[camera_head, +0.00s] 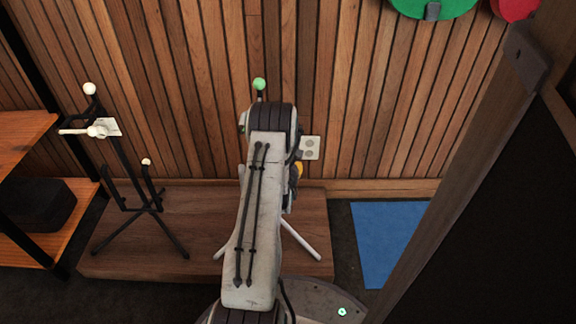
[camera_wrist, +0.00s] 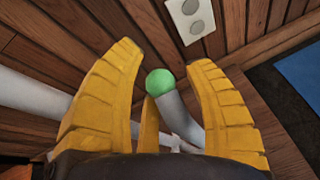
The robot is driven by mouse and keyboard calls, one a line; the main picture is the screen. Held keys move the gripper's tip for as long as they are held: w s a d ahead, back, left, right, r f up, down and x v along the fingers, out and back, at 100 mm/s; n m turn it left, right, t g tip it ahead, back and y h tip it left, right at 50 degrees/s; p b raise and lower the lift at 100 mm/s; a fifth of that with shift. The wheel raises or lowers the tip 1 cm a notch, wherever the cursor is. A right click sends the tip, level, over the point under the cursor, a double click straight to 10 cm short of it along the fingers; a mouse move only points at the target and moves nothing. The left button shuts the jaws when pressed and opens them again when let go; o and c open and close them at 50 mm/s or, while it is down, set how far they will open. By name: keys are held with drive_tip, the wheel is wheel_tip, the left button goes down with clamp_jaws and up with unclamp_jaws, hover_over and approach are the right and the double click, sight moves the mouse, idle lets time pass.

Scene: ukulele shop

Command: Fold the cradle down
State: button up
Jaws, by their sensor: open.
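A stand with pale legs (camera_head: 300,238) is on the wooden platform, mostly hidden behind my arm. A green ball (camera_head: 259,84) tops its dark upper post. In the wrist view, a green ball (camera_wrist: 166,82) caps a pale, tilted rod (camera_wrist: 180,120), which looks like part of the cradle. I cannot tell whether the two views show the same ball. My gripper (camera_wrist: 165,56) is open, with its yellow fingers on either side of this ball and visible gaps. In the head view, only a bit of yellow finger (camera_head: 297,170) shows beside my arm.
A dark stand with white ball tips (camera_head: 122,165) is at left on the wooden platform (camera_head: 200,205). A wooden shelf (camera_head: 22,128) is at far left. The slatted wall (camera_head: 200,90) is close behind, with a socket plate (camera_head: 310,148). A dark framed panel (camera_head: 480,180) blocks the right.

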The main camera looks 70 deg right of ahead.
drive_tip(key=shift+x, duration=0.75)
drive_tip(key=shift+c, duration=0.2)
clamp_jaws()
